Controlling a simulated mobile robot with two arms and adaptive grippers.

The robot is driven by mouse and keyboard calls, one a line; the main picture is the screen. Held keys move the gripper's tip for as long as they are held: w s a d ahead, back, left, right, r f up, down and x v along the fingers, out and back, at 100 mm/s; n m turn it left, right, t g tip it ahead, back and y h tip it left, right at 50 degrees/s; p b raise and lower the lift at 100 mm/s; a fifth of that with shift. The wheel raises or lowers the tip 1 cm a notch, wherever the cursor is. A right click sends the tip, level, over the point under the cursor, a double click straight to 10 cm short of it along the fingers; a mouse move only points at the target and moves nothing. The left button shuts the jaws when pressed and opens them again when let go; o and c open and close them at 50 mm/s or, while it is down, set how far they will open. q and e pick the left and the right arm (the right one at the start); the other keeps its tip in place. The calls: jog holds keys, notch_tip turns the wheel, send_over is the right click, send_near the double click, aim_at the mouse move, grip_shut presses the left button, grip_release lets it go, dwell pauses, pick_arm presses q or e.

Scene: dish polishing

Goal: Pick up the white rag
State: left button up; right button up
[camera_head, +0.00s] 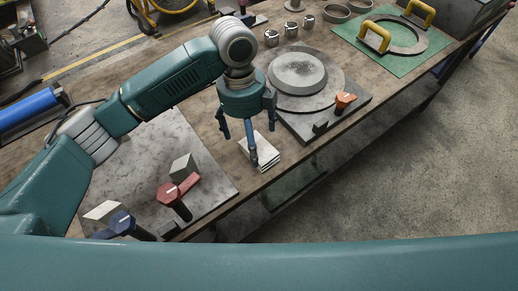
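The white rag (266,150) is a small folded stack of white layers lying on the brown workbench (215,118) near its front edge. My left gripper (241,148) points down over the rag with its fingers spread open. One finger is in front of the rag and hides part of it; another is off to its left. I cannot tell whether any finger touches the rag. My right gripper is not in view.
A round plate on a turntable (325,97) with an orange-handled part (345,100) stands just right of the rag. A grey slab (140,150) with red-handled (170,192) and blue-handled (122,222) tools is left. A green mat (345,38) lies at upper right.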

aim_at(259, 152)
pick_arm(q)
jog(key=shift+d+f, duration=0.1)
jog(key=shift+f, duration=0.5)
jog(key=f, duration=0.1)
jog(key=f+p, duration=0.2)
jog(key=shift+d+f, duration=0.3)
jog(key=shift+f, duration=0.55)
jog(key=c, duration=1.2)
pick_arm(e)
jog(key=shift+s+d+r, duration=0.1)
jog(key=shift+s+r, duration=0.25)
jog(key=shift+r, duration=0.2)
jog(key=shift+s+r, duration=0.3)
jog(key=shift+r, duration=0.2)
